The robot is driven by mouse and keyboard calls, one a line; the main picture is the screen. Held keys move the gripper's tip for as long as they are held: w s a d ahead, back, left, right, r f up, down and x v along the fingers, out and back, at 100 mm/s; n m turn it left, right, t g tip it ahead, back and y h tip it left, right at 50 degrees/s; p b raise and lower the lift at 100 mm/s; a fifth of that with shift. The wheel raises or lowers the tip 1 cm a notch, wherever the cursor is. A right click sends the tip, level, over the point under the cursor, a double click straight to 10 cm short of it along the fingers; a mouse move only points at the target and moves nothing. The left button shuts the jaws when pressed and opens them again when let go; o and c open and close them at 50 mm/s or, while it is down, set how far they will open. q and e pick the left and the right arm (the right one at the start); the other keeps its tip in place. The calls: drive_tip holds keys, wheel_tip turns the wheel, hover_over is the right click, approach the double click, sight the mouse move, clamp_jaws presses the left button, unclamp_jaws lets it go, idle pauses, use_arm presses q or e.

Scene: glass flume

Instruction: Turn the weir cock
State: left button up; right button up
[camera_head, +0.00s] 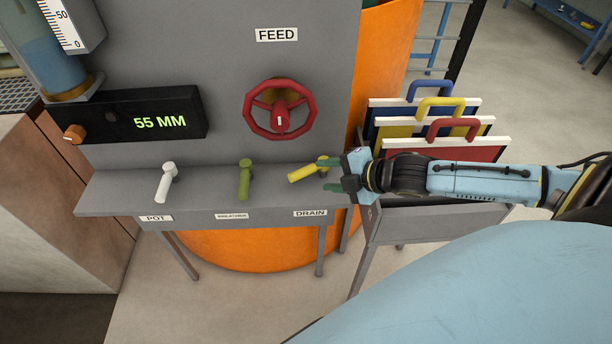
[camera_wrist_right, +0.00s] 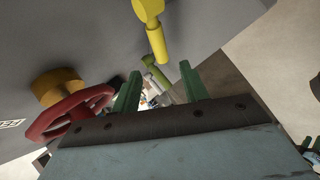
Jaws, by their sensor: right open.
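Three lever cocks stand on the grey shelf (camera_head: 110,198): a white one (camera_head: 165,184) above the POT label, a green one (camera_head: 244,180) above a label too small to read, and a yellow one (camera_head: 304,172) above DRAIN. I see no legible weir label. My right gripper (camera_head: 324,175) is open and empty at the right end of the yellow lever. In the right wrist view the yellow cock (camera_wrist_right: 157,42) lies just beyond the open fingertips (camera_wrist_right: 159,72), with the green lever (camera_wrist_right: 187,78) farther off. Contact cannot be told.
A red handwheel (camera_head: 311,112) sits under the FEED label. A black display (camera_head: 180,108) reads 55 MM, with an orange knob (camera_head: 74,134) at its left end. Boards with blue, yellow and red handles (camera_head: 452,123) stand in a grey rack (camera_head: 400,226) close to my right arm.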

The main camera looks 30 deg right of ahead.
sight(302, 175)
drive_tip(key=shift+b+x, duration=0.35)
drive_tip(key=shift+x, duration=3.5)
drive_tip(key=shift+c, duration=0.3)
clamp_jaws()
